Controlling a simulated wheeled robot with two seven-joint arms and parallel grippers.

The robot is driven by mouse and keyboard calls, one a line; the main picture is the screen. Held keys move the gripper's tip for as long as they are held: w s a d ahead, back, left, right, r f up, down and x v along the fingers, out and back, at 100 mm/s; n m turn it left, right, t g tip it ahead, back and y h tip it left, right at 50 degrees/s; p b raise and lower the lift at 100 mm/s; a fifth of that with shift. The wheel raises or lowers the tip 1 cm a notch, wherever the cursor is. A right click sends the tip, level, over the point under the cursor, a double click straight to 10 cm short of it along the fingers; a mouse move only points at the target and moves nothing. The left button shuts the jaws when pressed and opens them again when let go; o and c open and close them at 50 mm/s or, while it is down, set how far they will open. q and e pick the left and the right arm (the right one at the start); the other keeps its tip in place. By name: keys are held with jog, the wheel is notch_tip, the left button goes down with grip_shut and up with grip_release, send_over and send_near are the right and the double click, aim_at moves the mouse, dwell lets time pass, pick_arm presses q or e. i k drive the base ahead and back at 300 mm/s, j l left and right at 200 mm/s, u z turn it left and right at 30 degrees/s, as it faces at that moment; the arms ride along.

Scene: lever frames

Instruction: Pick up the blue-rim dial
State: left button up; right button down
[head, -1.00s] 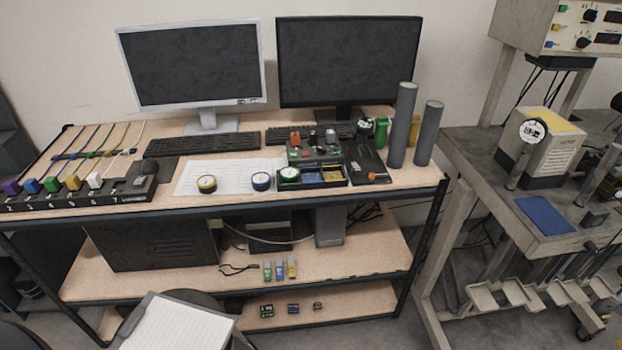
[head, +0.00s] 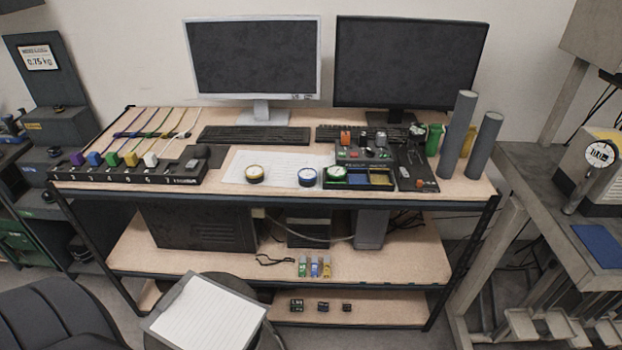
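The blue-rim dial (head: 307,177) lies face up on the top shelf of the workbench, at the right end of a white paper sheet. A yellow-rim dial (head: 254,174) lies to its left on the same sheet. A green-rim dial (head: 336,173) sits to its right, in the left compartment of a black tray (head: 359,187). The blue-rim dial stands close to the tray's left side, and nothing covers it. Neither of my grippers shows in the head view.
The workbench (head: 230,180) carries two monitors, keyboards and a row of coloured plugs (head: 130,160) at left. Two tall grey cylinders (head: 459,137) stand at right. A stool with a clipboard (head: 208,315) and a dark chair (head: 60,320) stand in front. A grey cart is at right.

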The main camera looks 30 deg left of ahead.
aim_at(307, 176)
jog(key=k+j+z, duration=0.4)
jog(key=j, duration=0.15)
jog(key=k+j+z, duration=0.25)
jog(key=j+z, duration=0.15)
jog(key=k+j+z, duration=0.45)
